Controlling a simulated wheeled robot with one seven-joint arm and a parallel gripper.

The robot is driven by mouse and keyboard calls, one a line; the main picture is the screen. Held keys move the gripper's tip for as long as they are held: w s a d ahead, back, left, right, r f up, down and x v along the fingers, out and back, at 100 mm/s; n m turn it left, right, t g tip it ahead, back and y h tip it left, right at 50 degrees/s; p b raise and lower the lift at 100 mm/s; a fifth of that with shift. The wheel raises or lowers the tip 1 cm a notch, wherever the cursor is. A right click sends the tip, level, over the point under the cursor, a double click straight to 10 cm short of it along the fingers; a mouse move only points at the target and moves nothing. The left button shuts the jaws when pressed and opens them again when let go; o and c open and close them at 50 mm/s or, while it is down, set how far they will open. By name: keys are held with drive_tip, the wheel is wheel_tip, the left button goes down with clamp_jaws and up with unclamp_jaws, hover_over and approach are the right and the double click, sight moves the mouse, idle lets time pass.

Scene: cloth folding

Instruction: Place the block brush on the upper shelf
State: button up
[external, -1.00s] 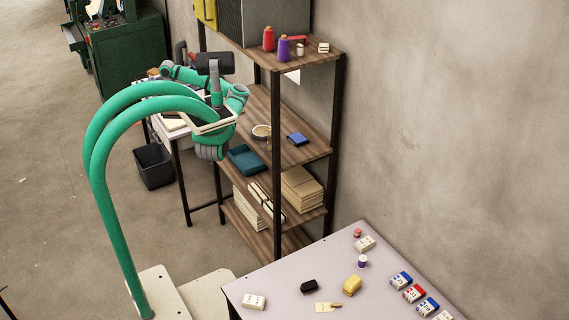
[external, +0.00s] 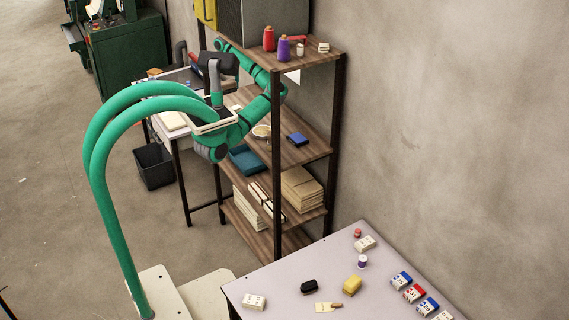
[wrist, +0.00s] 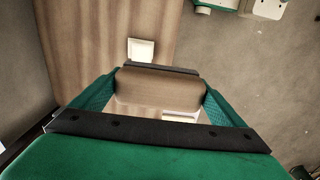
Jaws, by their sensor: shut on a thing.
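My gripper (wrist: 160,88) shows in the wrist view, with a textured green finger at each side. It is shut on a brown block (wrist: 160,82), seemingly the block brush, which spans the gap between the fingers. A dark strip (wrist: 165,69) runs along its far edge; I cannot tell if it is bristles. The upper shelf (external: 305,57) is the wooden board near the top of the rack in the external view. My arm is bent beside and partly behind the rack there, and the gripper and brush cannot be made out clearly.
The upper shelf carries a red spool (external: 269,38), a purple spool (external: 284,49) and small items at its right. A dark rack post (external: 276,150) stands in front. The middle shelf holds a blue item (external: 297,139). A side table (external: 172,122) stands left; a bin (external: 154,166) is below.

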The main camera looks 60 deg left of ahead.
drive_tip(key=w+a+f, duration=0.4)
drive_tip(key=w+a, duration=0.1)
drive_tip(key=a, duration=0.2)
hover_over(232, 101)
drive_tip(key=f, duration=0.4)
drive_tip(key=shift+s+d+f, duration=0.2)
drive_tip(key=shift+d, duration=0.15)
drive_tip(key=shift+w+a+f, duration=0.25)
drive_tip(key=shift+a+f, duration=0.15)
drive_tip(key=shift+f, duration=0.2)
drive_tip(key=shift+w+a+f, duration=0.1)
drive_tip(key=shift+f, duration=1.55)
drive_tip(key=shift+f, duration=0.1)
drive_tip(key=o, duration=0.8)
